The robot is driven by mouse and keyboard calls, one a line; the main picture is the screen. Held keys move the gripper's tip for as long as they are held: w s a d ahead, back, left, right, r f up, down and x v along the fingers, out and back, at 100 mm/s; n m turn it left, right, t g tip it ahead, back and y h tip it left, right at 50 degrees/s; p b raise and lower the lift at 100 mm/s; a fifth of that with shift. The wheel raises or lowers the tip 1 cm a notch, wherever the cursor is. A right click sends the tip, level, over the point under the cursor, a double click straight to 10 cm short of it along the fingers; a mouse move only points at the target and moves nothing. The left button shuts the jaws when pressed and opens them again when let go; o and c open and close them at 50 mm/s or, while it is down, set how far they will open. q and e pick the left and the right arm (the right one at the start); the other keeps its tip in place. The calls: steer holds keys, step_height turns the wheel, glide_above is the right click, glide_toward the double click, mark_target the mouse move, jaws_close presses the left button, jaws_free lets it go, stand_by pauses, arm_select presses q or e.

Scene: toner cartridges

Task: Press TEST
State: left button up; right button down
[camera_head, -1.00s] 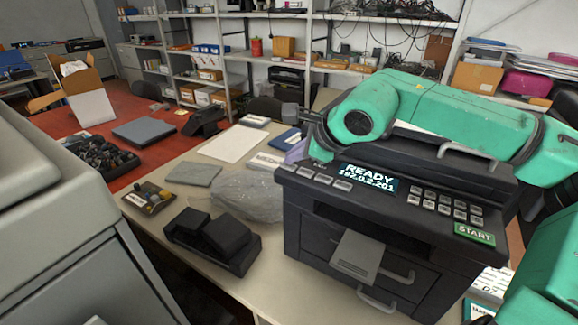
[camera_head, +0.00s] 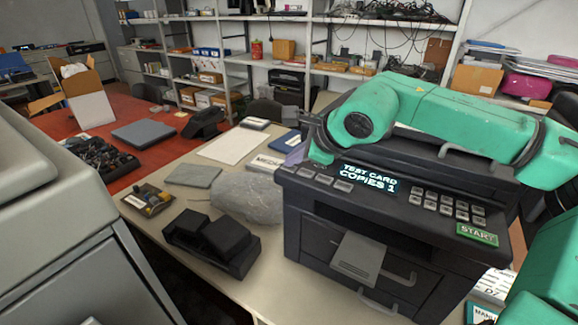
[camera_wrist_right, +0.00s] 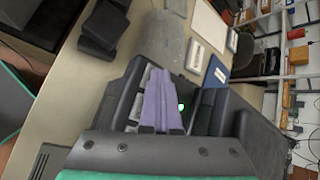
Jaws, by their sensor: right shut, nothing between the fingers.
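A dark printer (camera_head: 335,235) stands at the right end of the table. Its screen (camera_head: 369,178) reads "TEST CARD COPIES 1". A row of grey buttons (camera_head: 323,179) lies left of the screen; their labels are too small to read. A green START button (camera_head: 477,234) is at the panel's right. My right gripper (camera_head: 318,152) is over the panel's left end, behind the button row, its tips mostly hidden by the arm. In the wrist view its purple fingers (camera_wrist_right: 159,98) are shut and empty beside the grey buttons. Contact cannot be told. My left gripper is out of view.
A grey machine (camera_head: 60,235) fills the left foreground.

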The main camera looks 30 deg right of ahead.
mark_target(294, 169)
steer(key=shift+r+p, duration=0.4)
steer(key=shift+r, duration=0.35)
step_height(294, 169, up, 5)
steer(key=p, duration=0.3)
steer(key=shift+r, duration=0.1)
steer(key=shift+f, duration=0.2)
stand_by(0.4)
